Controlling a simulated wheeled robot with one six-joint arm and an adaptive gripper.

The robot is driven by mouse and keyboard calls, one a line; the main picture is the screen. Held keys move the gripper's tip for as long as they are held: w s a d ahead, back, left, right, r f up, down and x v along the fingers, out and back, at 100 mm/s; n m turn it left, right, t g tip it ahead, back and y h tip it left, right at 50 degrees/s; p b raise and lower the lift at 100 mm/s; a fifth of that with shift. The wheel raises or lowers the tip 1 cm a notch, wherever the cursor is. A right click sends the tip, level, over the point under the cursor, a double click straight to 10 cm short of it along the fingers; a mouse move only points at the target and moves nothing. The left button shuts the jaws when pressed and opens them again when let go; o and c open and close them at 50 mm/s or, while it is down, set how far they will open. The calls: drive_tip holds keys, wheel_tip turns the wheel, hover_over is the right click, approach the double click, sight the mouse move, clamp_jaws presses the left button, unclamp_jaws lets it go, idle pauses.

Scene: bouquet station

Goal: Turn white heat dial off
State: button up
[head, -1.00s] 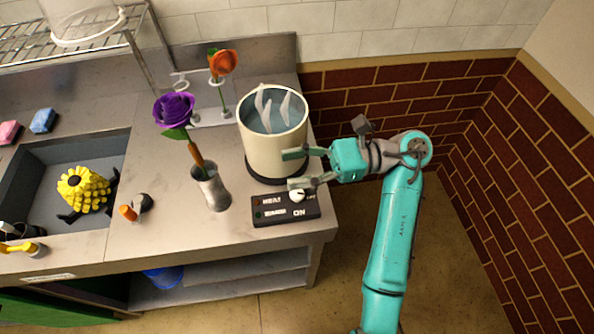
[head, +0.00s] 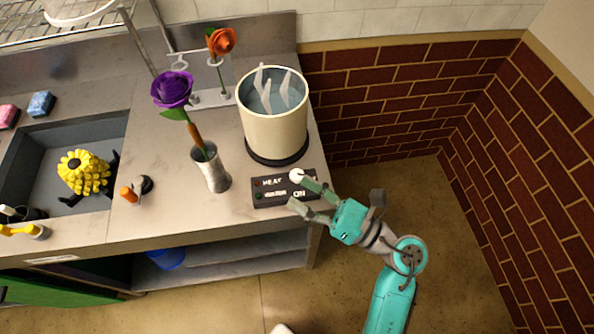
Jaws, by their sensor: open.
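The white heat dial (head: 297,175) is a round knob on the upper right of a dark control box (head: 270,191). The box carries the words HEAT and ON and lies on the counter in front of the cream pot. My gripper (head: 297,192) is open, reaching in from the lower right. Its upper finger is at or just beside the dial; I cannot tell whether they touch. Its lower finger is over the box's lower right edge. Part of the box's right end is hidden by the fingers. The dial's pointer direction is not clear.
The cream pot (head: 273,125) with pale steam shapes stands just behind the box. A metal vase (head: 211,172) with a purple flower (head: 172,89) stands to the left. An orange flower (head: 221,41) is in a rack behind. Open floor lies right of the counter.

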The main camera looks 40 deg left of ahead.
sight(301, 179)
drive_tip(key=d+f+m+t+h, duration=0.25)
drive_tip(key=d+t, duration=0.25)
drive_tip(key=t, duration=0.4)
drive_tip(key=x, duration=1.1)
drive_tip(key=shift+w+d+r, duration=0.1)
drive_tip(key=shift+w, duration=0.05)
clamp_jaws()
